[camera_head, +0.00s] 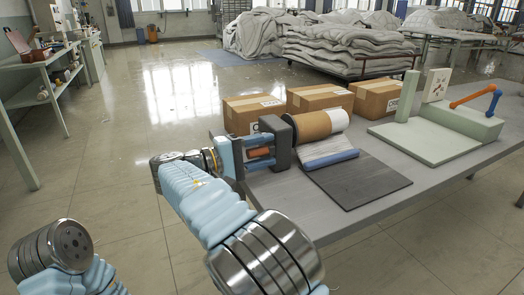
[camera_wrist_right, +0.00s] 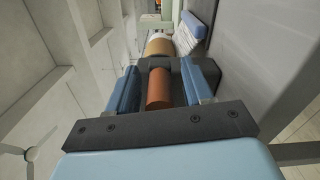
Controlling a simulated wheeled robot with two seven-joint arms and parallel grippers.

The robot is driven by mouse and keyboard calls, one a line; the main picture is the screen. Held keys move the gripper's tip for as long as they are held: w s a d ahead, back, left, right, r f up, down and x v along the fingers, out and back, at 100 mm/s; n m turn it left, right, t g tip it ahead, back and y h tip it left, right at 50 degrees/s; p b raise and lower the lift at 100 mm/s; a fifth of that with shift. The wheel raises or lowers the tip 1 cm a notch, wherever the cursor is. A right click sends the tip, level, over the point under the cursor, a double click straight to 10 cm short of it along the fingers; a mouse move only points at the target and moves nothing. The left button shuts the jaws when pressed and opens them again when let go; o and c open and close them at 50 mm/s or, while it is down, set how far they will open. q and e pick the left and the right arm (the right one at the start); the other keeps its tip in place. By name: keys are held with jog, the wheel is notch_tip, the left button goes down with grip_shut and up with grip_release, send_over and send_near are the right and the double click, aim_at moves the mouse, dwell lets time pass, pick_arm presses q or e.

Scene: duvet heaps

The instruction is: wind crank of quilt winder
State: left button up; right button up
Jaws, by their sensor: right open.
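The quilt winder stands on the grey table, with a brown roll (camera_head: 316,124) and a dark end bracket (camera_head: 277,143). A brownish-red crank handle (camera_head: 258,153) sticks out from the bracket's side towards my right gripper (camera_head: 264,150). In the right wrist view, the handle (camera_wrist_right: 159,90) lies between the two blue fingers of the right gripper (camera_wrist_right: 163,82), with a narrow gap on each side. The fingers are open around it and not closed on it. My left gripper is out of view; only part of that arm shows bottom left.
Several cardboard boxes (camera_head: 320,97) stand behind the winder. A dark mat (camera_head: 360,181) lies in front of it on the table (camera_head: 290,208). A pale green fixture (camera_head: 430,140) with an orange and blue lever (camera_head: 472,98) stands to the right. Duvet heaps (camera_head: 345,47) fill the back.

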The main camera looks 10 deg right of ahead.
grip_shut()
jog(key=shift+f+b, duration=0.25)
jog(key=shift+b, duration=0.1)
jog(key=shift+f+m+b, duration=0.65)
jog(key=shift+m+b, duration=0.25)
jog(key=shift+b, duration=0.2)
jog(key=shift+w+a+f+m+b, duration=0.1)
jog(key=shift+f+m+b, duration=0.35)
jog(key=shift+m+b, duration=0.4)
jog(key=shift+w+f+m+b, duration=0.2)
jog(key=shift+f+m+b, duration=0.25)
jog(key=shift+m+b, duration=0.55)
jog(key=shift+w+a+f+m+b, duration=0.15)
jog(key=shift+w+f+m+b, duration=0.05)
jog(key=shift+m+b, duration=0.45)
